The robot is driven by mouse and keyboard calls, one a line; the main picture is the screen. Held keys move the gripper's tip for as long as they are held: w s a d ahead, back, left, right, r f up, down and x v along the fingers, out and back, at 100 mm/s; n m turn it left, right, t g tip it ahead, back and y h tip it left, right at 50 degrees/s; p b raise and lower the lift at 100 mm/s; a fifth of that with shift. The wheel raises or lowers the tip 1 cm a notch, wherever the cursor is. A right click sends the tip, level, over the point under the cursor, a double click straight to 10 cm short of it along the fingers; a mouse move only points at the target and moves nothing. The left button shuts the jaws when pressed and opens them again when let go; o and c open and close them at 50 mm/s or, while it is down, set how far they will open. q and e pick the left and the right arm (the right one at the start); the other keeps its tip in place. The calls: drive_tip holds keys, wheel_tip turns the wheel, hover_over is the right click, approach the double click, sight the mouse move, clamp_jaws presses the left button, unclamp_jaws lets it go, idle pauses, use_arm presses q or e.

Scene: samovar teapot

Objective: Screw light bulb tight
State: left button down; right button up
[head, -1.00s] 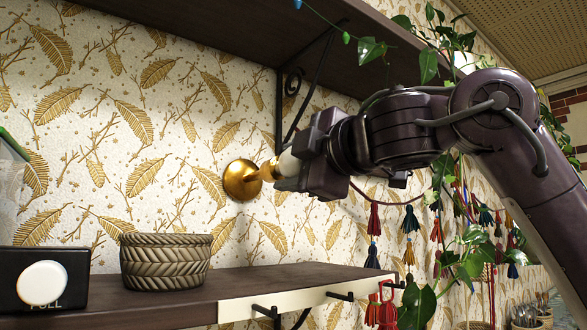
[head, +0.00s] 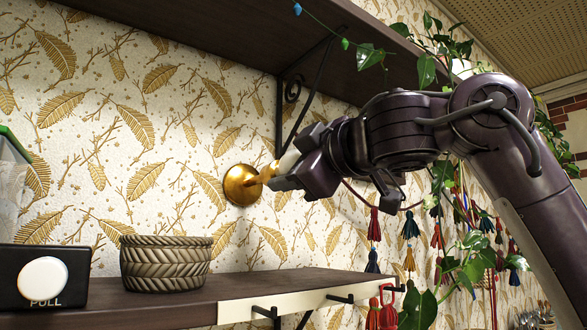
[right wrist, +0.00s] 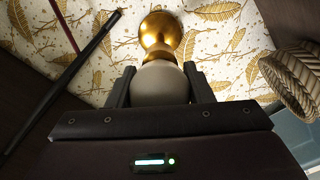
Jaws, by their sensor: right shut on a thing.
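A gold wall lamp socket (head: 242,184) with a round base sticks out from the patterned wall between the two shelves. In the right wrist view the socket (right wrist: 160,32) stands straight ahead of the fingers. A pale bulb (right wrist: 160,84) sits between the two fingers of my right gripper (right wrist: 158,87), its far end against the gold socket. In the head view my right gripper (head: 290,170) is shut on the bulb, which is mostly hidden there by the fingers. How deep the thread sits cannot be seen. My left gripper is not in view.
A woven basket (head: 166,262) and a black box with a white button (head: 42,282) stand on the lower shelf (head: 270,283). The upper shelf (head: 250,48) and its black bracket (head: 290,95) are close above my gripper. Plants and tassels hang at the right.

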drive_tip(key=shift+r, duration=0.15)
drive_tip(key=o, duration=1)
drive_tip(key=shift+w+a, duration=0.1)
drive_tip(key=shift+s+d+f+b, duration=0.2)
drive_tip(key=shift+s+d+b, duration=0.05)
drive_tip(key=shift+s+b, duration=0.05)
drive_tip(key=b+v, duration=0.3)
drive_tip(key=v, duration=0.4)
